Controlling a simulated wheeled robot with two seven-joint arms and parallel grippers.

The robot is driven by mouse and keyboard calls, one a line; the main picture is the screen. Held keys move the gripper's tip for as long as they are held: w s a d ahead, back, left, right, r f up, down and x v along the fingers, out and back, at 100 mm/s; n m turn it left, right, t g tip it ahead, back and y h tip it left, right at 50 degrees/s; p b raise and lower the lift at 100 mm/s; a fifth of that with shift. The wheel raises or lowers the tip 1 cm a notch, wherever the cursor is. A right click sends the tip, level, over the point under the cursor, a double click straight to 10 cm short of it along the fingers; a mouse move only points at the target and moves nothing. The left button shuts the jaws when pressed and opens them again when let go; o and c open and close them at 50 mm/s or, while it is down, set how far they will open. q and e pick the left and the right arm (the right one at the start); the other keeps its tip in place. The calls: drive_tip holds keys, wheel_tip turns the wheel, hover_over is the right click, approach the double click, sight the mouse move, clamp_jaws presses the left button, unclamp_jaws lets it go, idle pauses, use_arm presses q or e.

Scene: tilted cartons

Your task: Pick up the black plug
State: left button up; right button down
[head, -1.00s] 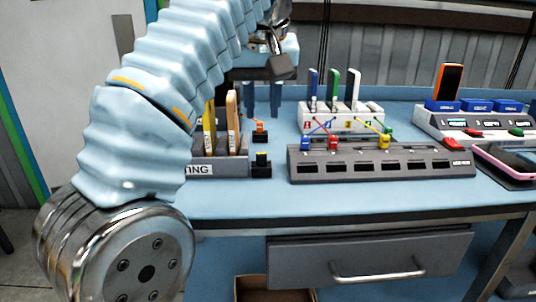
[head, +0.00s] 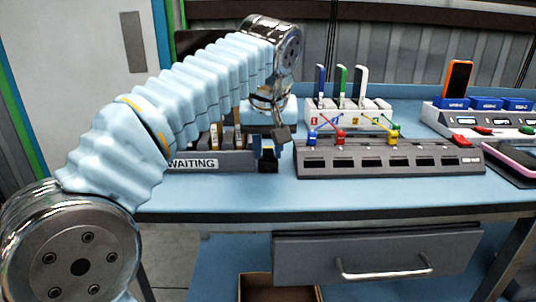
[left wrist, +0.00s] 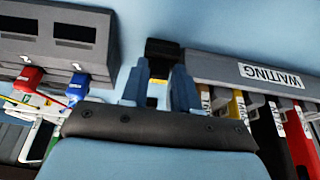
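The black plug (left wrist: 162,50) shows in the left wrist view just past the fingertips, with a bit of yellow (left wrist: 154,90) seen between the fingers. In the head view the black plug (head: 268,166) is at the right end of the rack marked WAITING (head: 190,163), partly hidden by my gripper. My left gripper (left wrist: 159,72) has its two blue fingers apart, one to each side of the plug's near end. It shows in the head view (head: 269,150) pointing down over the plug. I cannot tell whether the fingers touch it. My right gripper is not in view.
A grey slotted strip (head: 388,160) with red, blue and yellow plugs stands right of my gripper. Behind it is a white hub (head: 378,108) with upright sticks. A charging station with an orange phone (head: 457,80) stands further right. The table's front strip (head: 330,193) is clear.

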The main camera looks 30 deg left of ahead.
use_arm(q)
drive_tip(key=shift+c, duration=0.2)
clamp_jaws()
drive_tip(key=shift+r+p, duration=0.3)
drive_tip(key=shift+r, duration=0.6)
drive_tip(key=s+d+r, duration=0.9)
drive_tip(key=d+r, duration=0.1)
drive_tip(key=r, duration=0.1)
drive_tip(key=shift+d+r+p, duration=0.15)
drive_tip(key=shift+d+p, duration=0.15)
drive_tip(key=shift+d, duration=0.1)
